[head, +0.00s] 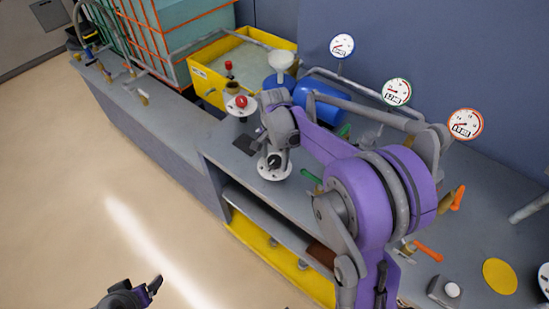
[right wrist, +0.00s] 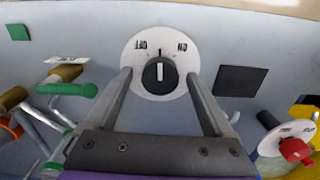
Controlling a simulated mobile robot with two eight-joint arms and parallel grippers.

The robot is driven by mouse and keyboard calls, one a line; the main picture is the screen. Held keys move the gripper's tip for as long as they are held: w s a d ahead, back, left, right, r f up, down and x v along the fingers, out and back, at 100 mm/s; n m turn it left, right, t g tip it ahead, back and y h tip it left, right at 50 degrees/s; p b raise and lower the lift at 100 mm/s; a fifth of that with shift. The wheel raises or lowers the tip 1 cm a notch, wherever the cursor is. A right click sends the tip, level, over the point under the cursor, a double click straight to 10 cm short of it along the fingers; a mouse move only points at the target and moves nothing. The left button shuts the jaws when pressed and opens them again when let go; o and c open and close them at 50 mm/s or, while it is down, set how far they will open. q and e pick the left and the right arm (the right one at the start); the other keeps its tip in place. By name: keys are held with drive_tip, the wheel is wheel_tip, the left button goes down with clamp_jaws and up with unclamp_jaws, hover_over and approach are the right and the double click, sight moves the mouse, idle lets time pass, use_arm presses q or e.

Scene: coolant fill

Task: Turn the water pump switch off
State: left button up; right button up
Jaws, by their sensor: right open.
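The switch is a round white plate (head: 274,173) with a black knob on the grey bench, near its front edge. In the right wrist view its plate (right wrist: 135,62) carries OFF and ON labels, upside down, at upper left and upper right. The white line on the black knob (right wrist: 158,76) stands about upright, between the two labels. My right gripper (right wrist: 159,75) is open, with one finger on each side of the knob; I cannot tell whether they touch it. In the head view my right gripper (head: 274,152) is right over the switch. My left gripper (head: 150,292) is low at the left, over the floor.
A red-knobbed valve (head: 241,102) stands left of the switch, and a black square (head: 245,145) lies beside it. A green-handled valve (right wrist: 75,89) is on the other side. A yellow tray (head: 205,86), blue drums and gauges (head: 397,91) stand behind. The floor is clear.

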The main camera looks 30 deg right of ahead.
drive_tip(key=shift+f, duration=0.15)
drive_tip(key=c, duration=1.4)
drive_tip(key=shift+o, duration=0.2)
drive_tip(key=shift+n, duration=0.3)
drive_tip(key=n+b, duration=0.1)
drive_tip(key=n, duration=0.2)
drive_tip(key=shift+n+b, duration=0.4)
drive_tip(key=shift+n, duration=1.3)
drive_tip(key=o, duration=1.4)
drive_tip(key=shift+c, duration=0.2)
